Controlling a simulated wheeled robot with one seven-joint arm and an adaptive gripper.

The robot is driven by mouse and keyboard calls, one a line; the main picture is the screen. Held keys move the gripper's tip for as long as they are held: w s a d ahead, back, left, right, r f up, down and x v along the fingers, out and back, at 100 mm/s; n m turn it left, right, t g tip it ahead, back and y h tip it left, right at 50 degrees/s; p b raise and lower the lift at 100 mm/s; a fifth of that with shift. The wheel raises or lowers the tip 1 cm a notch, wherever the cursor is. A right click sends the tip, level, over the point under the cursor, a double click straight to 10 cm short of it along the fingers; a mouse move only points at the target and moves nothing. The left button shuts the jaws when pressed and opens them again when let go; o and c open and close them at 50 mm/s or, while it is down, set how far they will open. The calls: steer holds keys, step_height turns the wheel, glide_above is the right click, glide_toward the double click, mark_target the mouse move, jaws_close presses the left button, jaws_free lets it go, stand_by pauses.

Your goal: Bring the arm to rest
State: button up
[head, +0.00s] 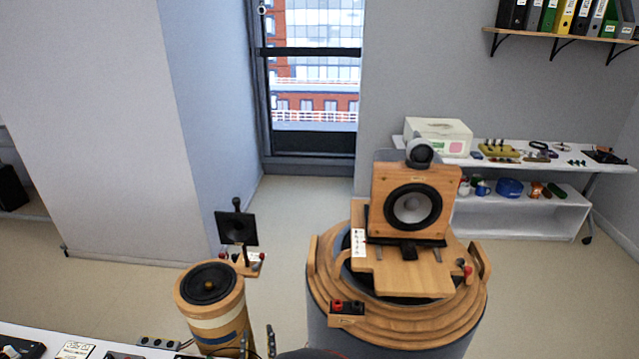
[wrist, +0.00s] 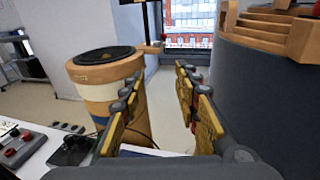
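My gripper (wrist: 160,98) shows in the wrist view with its two yellow-padded fingers well apart and nothing between them. In the head view only the tips of my gripper (head: 257,341) show at the bottom edge, between a cylindrical wooden speaker and a round turntable stand. The cylindrical speaker (wrist: 104,72) is left of the fingers in the wrist view, partly behind the left finger. The grey side of the turntable stand (wrist: 262,105) is close to the right finger. Most of my arm is out of view.
A square wooden speaker (head: 390,203) stands on the turntable stand (head: 325,290). A white bench (wrist: 55,138) with small devices is at lower left. Open floor (head: 280,215) lies beyond.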

steer(key=s+d+m+g+h, duration=0.4)
steer(key=d+m, duration=0.3)
steer(key=d, duration=0.2)
steer(key=s+d+m+g+h, duration=0.3)
steer(key=s+d+m+g, duration=0.15)
steer(key=d+m, duration=0.35)
steer(key=s+d+m+g+h, duration=0.35)
steer(key=d+m, duration=0.25)
steer(key=d, duration=0.4)
steer(key=s+r+m+g+y, duration=0.3)
steer(key=s+r+m+y, duration=0.4)
steer(key=m, duration=0.4)
steer(key=w+d+r+m+t, duration=0.1)
steer(key=d+r+m+t, duration=0.2)
steer(key=r, duration=0.7)
steer(key=d+m, duration=0.2)
steer(key=d, duration=0.1)
steer(key=shift+w+d+r+m+y, duration=0.25)
steer(key=shift+m+y, duration=0.05)
steer(key=shift+y, duration=0.05)
